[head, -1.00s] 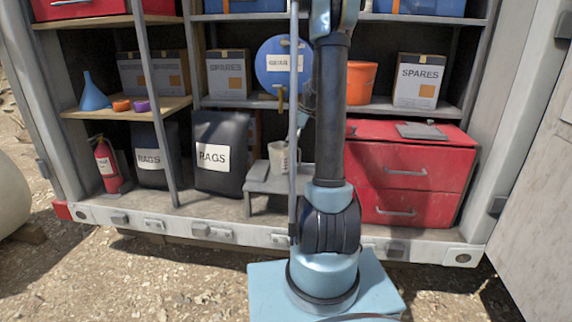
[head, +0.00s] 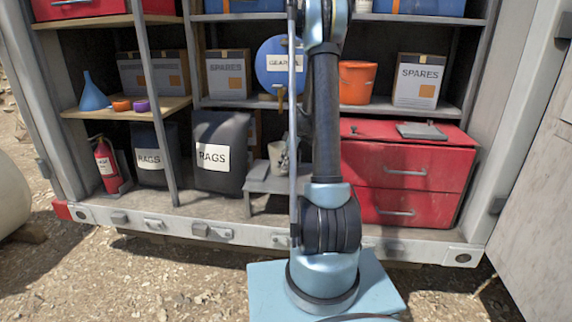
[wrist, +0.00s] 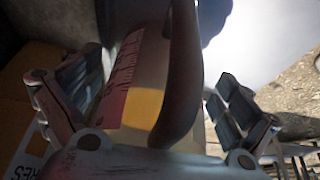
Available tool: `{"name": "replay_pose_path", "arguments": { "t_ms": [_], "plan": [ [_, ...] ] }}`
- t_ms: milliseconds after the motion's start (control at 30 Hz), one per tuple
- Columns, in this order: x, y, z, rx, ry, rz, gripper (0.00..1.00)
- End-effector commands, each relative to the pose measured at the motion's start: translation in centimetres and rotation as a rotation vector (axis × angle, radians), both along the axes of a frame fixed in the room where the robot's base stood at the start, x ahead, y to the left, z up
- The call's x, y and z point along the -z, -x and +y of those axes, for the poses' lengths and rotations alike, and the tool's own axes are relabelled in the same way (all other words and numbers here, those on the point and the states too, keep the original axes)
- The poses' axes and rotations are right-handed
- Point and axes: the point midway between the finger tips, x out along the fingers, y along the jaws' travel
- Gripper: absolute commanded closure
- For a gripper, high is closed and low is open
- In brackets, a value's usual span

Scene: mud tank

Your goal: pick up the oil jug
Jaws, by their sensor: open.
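The oil jug (head: 278,158) is a small pale jug on a low grey step in the container, partly hidden by my arm and a thin upright pole in the head view. In the wrist view the jug (wrist: 143,106) fills the middle, with a red graduated scale, a yellow patch and a dark curved handle. My gripper (wrist: 155,80) is open, with one finger to the left of the jug and one to the right. A gap shows at the right finger; I cannot tell whether the left finger touches the jug. In the head view my gripper is hidden behind the arm.
A red drawer cabinet (head: 405,180) stands right of the step. A black rags bag (head: 219,178) stands left of it. A blue drum (head: 275,65) and an orange bucket (head: 356,82) sit on the shelf above. A shelf post (head: 152,95) stands further left.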

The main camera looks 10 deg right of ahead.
Motion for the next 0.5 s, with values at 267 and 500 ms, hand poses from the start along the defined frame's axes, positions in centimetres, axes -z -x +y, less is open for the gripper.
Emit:
{"name": "replay_pose_path", "arguments": {
  "t_ms": [267, 500],
  "plan": [
    [0.10, 0.00, 0.03, 0.000, 0.000, 0.000, 0.10],
    [0.11, 0.00, -0.01, 0.000, 0.001, 0.000, 0.64]
  ]
}}
